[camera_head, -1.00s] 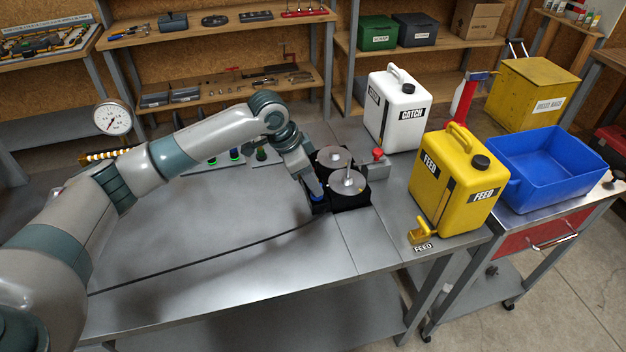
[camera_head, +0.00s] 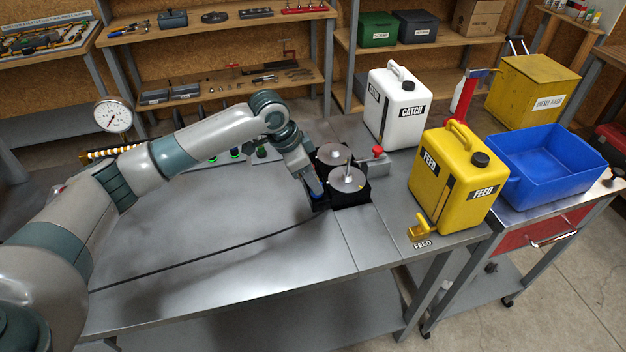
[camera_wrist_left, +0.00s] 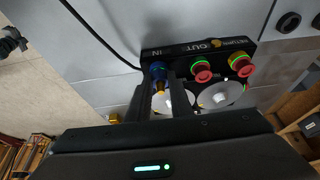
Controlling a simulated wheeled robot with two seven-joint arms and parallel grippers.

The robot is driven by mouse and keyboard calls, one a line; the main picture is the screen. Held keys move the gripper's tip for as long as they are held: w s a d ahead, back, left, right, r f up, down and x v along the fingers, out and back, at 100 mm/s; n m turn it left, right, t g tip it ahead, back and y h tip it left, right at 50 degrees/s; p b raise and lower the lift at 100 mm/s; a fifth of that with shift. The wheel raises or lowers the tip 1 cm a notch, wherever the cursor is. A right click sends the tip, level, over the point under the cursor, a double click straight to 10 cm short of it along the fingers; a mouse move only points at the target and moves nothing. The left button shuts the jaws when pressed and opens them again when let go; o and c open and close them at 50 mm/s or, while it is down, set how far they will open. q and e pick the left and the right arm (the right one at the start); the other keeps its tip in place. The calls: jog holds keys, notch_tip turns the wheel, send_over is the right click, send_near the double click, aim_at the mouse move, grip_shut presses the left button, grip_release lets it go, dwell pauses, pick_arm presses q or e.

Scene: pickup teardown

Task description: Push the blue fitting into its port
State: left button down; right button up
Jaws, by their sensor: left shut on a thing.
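The blue fitting (camera_wrist_left: 157,70) is at the IN end of the black port block (camera_wrist_left: 188,46) in the left wrist view. My left gripper (camera_wrist_left: 160,84) is shut on it, one finger on each side. The fitting is up against the block's face or very near it; how deep it sits in the port cannot be told. In the head view the left gripper (camera_head: 316,192) reaches down at the left edge of the black filter unit (camera_head: 352,197), with a little blue (camera_head: 319,195) showing there. My right gripper is not in view.
Two red fittings with green rings (camera_wrist_left: 202,74) sit beside the blue one. Two silver discs (camera_head: 347,180) top the filter unit. A dark cable (camera_head: 210,256) crosses the table. The yellow FEED can (camera_head: 452,190) and white CATCH can (camera_head: 395,112) stand right.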

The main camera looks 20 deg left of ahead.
pick_arm(q)
jog(key=shift+f, duration=0.1)
jog(key=c, duration=1.5)
grip_release()
jog(key=b+v, duration=0.4)
jog(key=v, duration=1.3)
jog(key=shift+r, duration=0.25)
